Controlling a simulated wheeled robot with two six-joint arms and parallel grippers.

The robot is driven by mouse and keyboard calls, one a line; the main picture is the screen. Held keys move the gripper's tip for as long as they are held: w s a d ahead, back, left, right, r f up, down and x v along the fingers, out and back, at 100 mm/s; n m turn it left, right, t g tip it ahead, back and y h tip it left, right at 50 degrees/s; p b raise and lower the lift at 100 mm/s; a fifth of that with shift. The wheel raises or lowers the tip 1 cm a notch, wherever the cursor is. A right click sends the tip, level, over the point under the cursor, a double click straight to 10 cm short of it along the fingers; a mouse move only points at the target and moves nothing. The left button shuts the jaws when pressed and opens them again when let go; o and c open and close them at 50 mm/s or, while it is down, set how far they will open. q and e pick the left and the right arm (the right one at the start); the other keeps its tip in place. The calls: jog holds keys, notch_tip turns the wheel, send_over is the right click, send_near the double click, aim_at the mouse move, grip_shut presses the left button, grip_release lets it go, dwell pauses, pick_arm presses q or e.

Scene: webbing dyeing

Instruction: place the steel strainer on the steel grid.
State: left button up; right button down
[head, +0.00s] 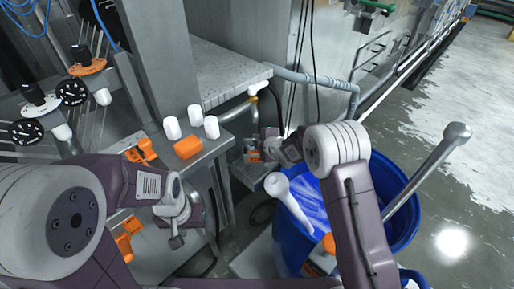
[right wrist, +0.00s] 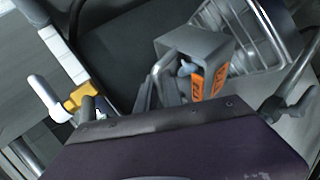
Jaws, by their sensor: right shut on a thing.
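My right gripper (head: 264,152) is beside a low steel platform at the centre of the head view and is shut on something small. In the right wrist view a grey metal box-like piece (right wrist: 195,42) with orange labels is right at its fingers; I cannot tell whether this is the strainer. Steel wire mesh (right wrist: 243,32) shows behind it, and I cannot tell whether it is the grid or the strainer. My left gripper (head: 176,240) hangs over the lower left, beside the bench; its fingers are too small to read.
A blue barrel (head: 285,235) with a white tube and a long steel rod stands at right. A bench with white caps (head: 194,115) and an orange block (head: 188,147) is at left. Wet floor lies at far right.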

aim_at(252, 144)
notch_tip(252, 144, down, 4)
jog(key=shift+a+r, duration=0.1)
jog(key=shift+r, duration=0.1)
jog(key=shift+w+f, duration=0.15)
jog(key=shift+f, duration=0.15)
jog(key=shift+f+b, duration=0.15)
jog(key=shift+b, duration=0.2)
jog(key=c, duration=1.5)
grip_release()
